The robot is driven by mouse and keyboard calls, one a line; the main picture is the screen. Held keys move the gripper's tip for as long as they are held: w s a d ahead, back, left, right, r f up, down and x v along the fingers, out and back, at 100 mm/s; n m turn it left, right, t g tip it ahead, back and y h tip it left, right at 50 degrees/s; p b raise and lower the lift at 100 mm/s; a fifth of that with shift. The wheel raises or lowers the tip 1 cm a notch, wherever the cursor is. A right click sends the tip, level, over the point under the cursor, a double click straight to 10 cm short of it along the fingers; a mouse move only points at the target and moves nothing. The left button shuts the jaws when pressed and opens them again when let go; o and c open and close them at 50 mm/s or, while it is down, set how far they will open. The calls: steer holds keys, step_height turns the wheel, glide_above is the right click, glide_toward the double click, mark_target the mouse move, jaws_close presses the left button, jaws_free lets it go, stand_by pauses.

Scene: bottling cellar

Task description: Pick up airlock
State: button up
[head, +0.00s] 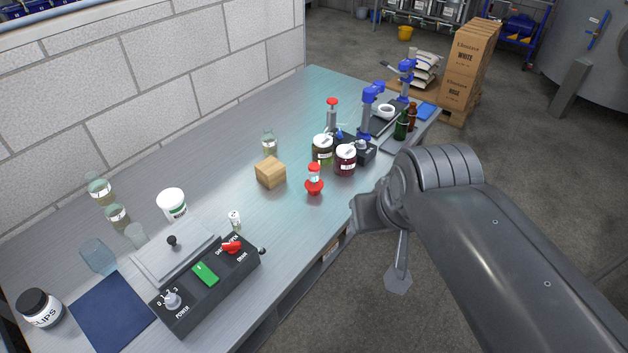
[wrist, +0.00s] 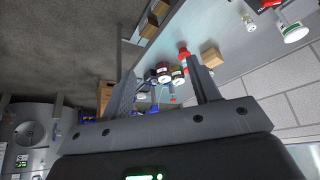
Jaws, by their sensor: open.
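The airlock (head: 314,180) looks like a small red-and-clear piece with a red cap and a red base. It stands upright on the grey workbench (head: 215,140), near the front edge and just right of a wooden block (head: 270,172). In the wrist view the airlock (wrist: 183,52) shows as a red shape beyond my fingers, beside the block (wrist: 211,57). My gripper (wrist: 163,88) is open, with nothing between its fingers. In the head view it hangs past the bench's front edge, to the right of the airlock and clearly apart from it; my arm partly hides it.
Two lidded jars (head: 345,158) stand close behind the airlock, with blue-headed devices (head: 372,95) and bottles (head: 401,125) farther right. A control box (head: 205,283) with a red lever lies front left.

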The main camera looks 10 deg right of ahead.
steer(key=m+g, duration=0.1)
steer(key=m, duration=0.1)
glide_above(314, 167)
steer(key=s, duration=0.3)
step_height(314, 167, down, 12)
steer(key=shift+h, duration=0.4)
steer(key=shift+a+x, duration=0.1)
steer(key=shift+x, duration=2.75)
steer(key=shift+a+x, duration=0.15)
steer(key=shift+x, duration=2.65)
steer(key=shift+c, duration=0.5)
steer(key=shift+s, duration=0.1)
steer(key=c, duration=1)
steer(key=shift+o, duration=0.2)
steer(key=shift+r, duration=0.1)
